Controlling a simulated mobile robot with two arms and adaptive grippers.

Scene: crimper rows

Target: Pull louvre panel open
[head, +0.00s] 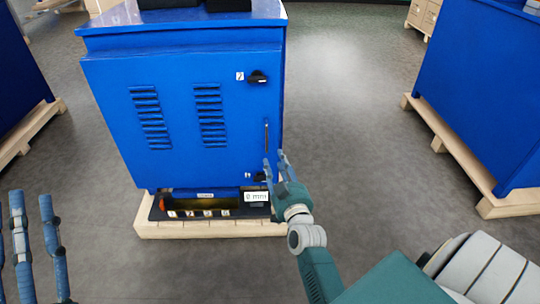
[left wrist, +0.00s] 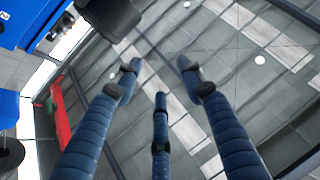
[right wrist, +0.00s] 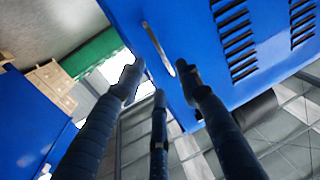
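The louvre panel (head: 180,95) is the blue front of a cabinet, with two columns of slots. It looks flush with the cabinet; a small gap cannot be ruled out. A slim upright handle (head: 266,135) is at its right edge. My right gripper (head: 274,160) is just below and in front of the handle. In the right wrist view the handle (right wrist: 157,48) shows beyond and between the spread fingertips (right wrist: 159,72), with nothing gripped. My left gripper (head: 32,200) is open and empty at the lower left, away from the panel; its spread fingers show in the left wrist view (left wrist: 160,75).
A black knob (head: 257,77) is above the handle and a smaller one (head: 259,176) below it. The cabinet stands on a wooden pallet (head: 200,229). Another blue cabinet (head: 480,85) stands at the right and one at the left edge. The grey floor between is clear.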

